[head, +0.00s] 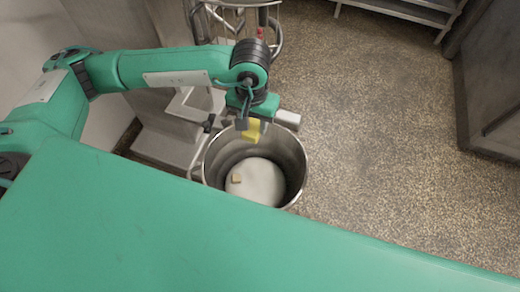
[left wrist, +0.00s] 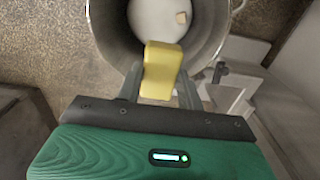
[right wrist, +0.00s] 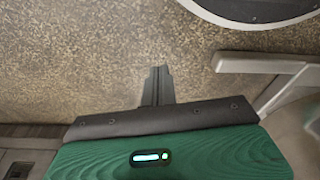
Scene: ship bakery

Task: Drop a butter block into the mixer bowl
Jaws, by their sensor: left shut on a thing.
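The steel mixer bowl (head: 288,150) stands open below my left arm, with a white mass (head: 262,182) at its bottom. My left gripper (head: 252,124) is shut on a yellow butter block (head: 251,134). It holds the block over the far side of the bowl's opening. The left wrist view shows the block (left wrist: 161,68) between the fingers, with the bowl (left wrist: 110,28) beyond it. A small tan piece (head: 236,178) lies on the white mass. In the right wrist view my right gripper (right wrist: 157,84) has its fingers together with nothing between them.
The mixer's grey body and base (head: 170,145) stand left of the bowl, with a wire guard (head: 238,18) above. Open speckled floor (head: 390,130) lies to the right. A steel cabinet (head: 490,80) stands at the right edge and a shelf (head: 405,10) at the back.

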